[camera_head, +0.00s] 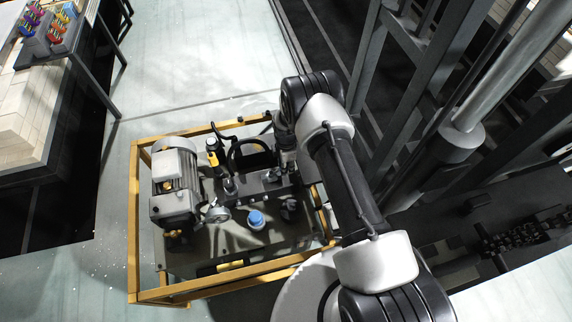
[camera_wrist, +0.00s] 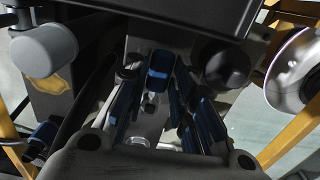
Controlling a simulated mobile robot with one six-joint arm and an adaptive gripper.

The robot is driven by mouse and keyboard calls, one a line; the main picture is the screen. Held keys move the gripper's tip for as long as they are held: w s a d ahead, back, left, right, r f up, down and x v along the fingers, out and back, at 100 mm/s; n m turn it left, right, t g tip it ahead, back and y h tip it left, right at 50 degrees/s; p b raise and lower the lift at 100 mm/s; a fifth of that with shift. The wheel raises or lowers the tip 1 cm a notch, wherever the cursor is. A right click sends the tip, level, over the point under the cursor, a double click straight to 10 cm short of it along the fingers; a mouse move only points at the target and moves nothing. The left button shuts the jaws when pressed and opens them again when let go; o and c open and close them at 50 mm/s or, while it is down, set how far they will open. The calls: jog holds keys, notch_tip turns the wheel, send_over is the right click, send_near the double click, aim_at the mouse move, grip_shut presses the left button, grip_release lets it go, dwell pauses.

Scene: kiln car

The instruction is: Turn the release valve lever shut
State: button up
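The hydraulic unit stands in a yellow frame (camera_head: 134,225) in the head view. A small yellow-and-black part (camera_head: 212,152) stands upright on its far side and may be the release valve lever, though I cannot be sure. My gripper (camera_head: 250,155) is dark and low over the far middle of the unit, to the right of that part. In the wrist view my gripper's dark fingers (camera_wrist: 158,95) reach up between the unit's parts, with blue-tinted faces near their tips. Whether they touch or hold anything is unclear. No lever shows clearly in the wrist view.
A grey motor (camera_head: 174,185) sits at the unit's left, with a round gauge (camera_head: 217,213) and a blue cap (camera_head: 256,220) nearer. In the wrist view a grey cylinder end (camera_wrist: 44,50) and a dark round knob (camera_wrist: 222,64) flank the fingers.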

grip_shut()
